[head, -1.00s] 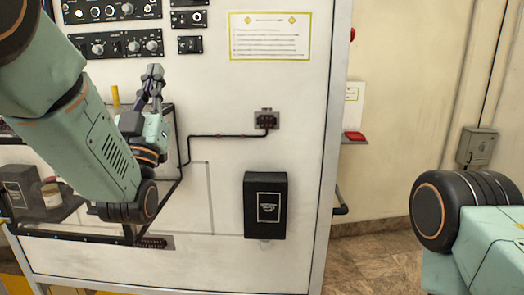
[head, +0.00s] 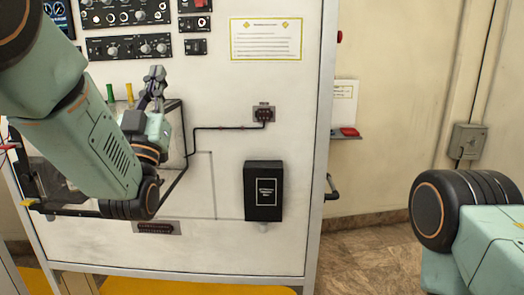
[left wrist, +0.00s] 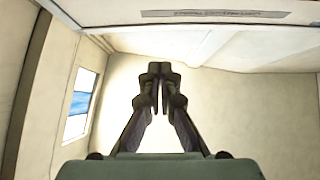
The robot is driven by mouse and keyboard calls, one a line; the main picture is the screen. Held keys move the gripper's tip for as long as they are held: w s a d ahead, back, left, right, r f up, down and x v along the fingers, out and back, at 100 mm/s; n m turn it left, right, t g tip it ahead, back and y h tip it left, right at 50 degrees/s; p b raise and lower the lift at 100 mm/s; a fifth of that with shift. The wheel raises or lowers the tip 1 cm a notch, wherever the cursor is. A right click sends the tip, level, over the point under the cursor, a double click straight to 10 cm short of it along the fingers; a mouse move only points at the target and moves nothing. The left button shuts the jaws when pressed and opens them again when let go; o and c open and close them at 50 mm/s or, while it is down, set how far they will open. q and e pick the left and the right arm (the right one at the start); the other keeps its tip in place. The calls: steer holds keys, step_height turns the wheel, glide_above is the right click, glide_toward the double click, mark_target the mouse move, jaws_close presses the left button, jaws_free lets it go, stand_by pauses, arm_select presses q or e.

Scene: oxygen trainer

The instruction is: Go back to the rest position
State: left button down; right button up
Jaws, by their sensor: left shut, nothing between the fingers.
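My left gripper (head: 153,82) is in the head view, in front of the white panel (head: 225,150) and left of its middle. It points upward and its fingers are together with nothing between them. In the left wrist view the gripper (left wrist: 159,72) also shows shut and empty, against a pale wall. My left arm comes in from the upper left and hides part of the panel. My right arm shows at the lower right edge of the head view, but its gripper is out of the picture.
A black box (head: 264,191) is mounted low on the panel. A connector (head: 263,114) with a black cable sits above it. Switch modules (head: 131,46) and a notice (head: 266,39) are higher up. A red-topped item (head: 349,132) is on a small shelf at right. Open floor lies beyond the panel's right edge.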

arm_select(q)
steer(key=w+a+f+g+b, duration=0.15)
steer(key=f+g, duration=0.25)
steer(key=f, duration=0.5)
steer(key=w+f+g+p, duration=0.1)
steer(key=w+f+g, duration=0.2)
steer(key=f, duration=0.5)
steer(key=s+a+f+g+y+b, duration=0.15)
steer(key=s+f+g, duration=0.3)
steer(key=f, duration=0.85)
steer(key=s+f+g+b, duration=0.2)
steer(key=s+f+g, duration=0.25)
steer(key=f, duration=0.85)
steer(key=s+f+g+b, duration=0.4)
steer(key=s+f+g, duration=0.1)
steer(key=s+f, duration=1)
steer(key=s+f+n+g+b, duration=0.1)
steer(key=s+f+g+b, duration=0.3)
steer(key=s+f, duration=1.1)
steer(key=s+g, duration=0.2)
steer(key=s, duration=0.4)
steer(key=shift+s+a+b, duration=0.3)
steer(key=shift+s+a, duration=0.05)
steer(key=shift+a, duration=0.05)
steer(key=shift+w+h, duration=0.1)
steer(key=shift+h, duration=0.15)
